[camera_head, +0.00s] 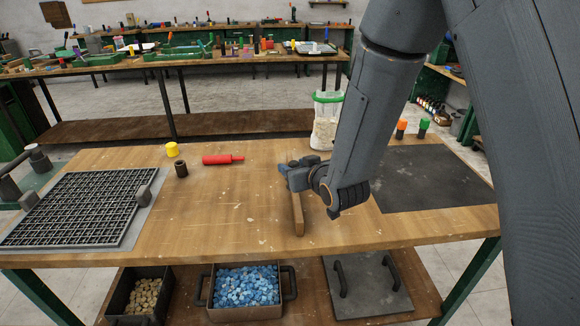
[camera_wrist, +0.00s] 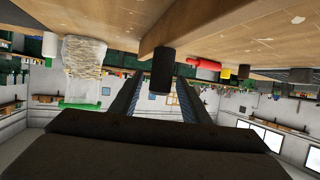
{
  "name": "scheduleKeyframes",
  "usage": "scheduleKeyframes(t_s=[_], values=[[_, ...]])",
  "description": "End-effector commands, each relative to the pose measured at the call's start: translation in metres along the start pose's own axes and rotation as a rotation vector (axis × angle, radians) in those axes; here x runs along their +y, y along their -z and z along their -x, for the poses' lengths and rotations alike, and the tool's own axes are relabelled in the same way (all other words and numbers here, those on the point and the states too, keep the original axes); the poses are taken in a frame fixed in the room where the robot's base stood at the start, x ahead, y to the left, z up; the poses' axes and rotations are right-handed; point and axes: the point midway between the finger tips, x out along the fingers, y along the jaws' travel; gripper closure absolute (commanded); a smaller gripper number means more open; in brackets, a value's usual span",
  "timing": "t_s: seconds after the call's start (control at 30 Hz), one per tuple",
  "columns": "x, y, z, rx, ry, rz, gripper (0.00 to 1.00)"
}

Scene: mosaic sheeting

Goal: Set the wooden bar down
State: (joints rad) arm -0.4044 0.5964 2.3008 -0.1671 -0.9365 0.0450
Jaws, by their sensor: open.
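The wooden bar (camera_head: 298,214) lies on the wooden table, its near end towards the front edge. Its far part is hidden by my gripper (camera_head: 288,170). The wrist view is upside down; there the bar (camera_wrist: 172,28) appears to rest on the tabletop, with a dark knob or handle (camera_wrist: 163,66) standing on it. My gripper (camera_wrist: 155,98) is open, its two fingers apart and reaching towards the dark handle. The handle shows between the fingers in the picture; I cannot tell whether either finger touches it.
A black grid (camera_head: 78,207) with a grey block lies at left. A green-lidded jar (camera_head: 325,120) stands behind my gripper. A dark mat (camera_head: 430,178) lies right. The front middle is clear.

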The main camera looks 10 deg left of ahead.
Motion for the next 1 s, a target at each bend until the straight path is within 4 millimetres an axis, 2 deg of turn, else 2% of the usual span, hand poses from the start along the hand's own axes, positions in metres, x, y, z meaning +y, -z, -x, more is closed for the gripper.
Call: scheduleKeyframes(t_s=[0.2,0.4,0.53,0.77,0.87,1.0], values=[[0.0,0.0,0.043,0.002,0.0,0.0,0.58],[0.0,0.0,0.068,0.001,0.0,0.001,0.58],[0.0,0.0,0.077,0.001,0.0,0.0,0.58],[0.001,0.0,0.08,-0.002,-0.002,0.0,0.58],[0.011,-0.006,0.083,-0.04,-0.024,-0.006,0.58],[0.05,-0.032,0.101,-0.199,-0.108,-0.042,0.58]])
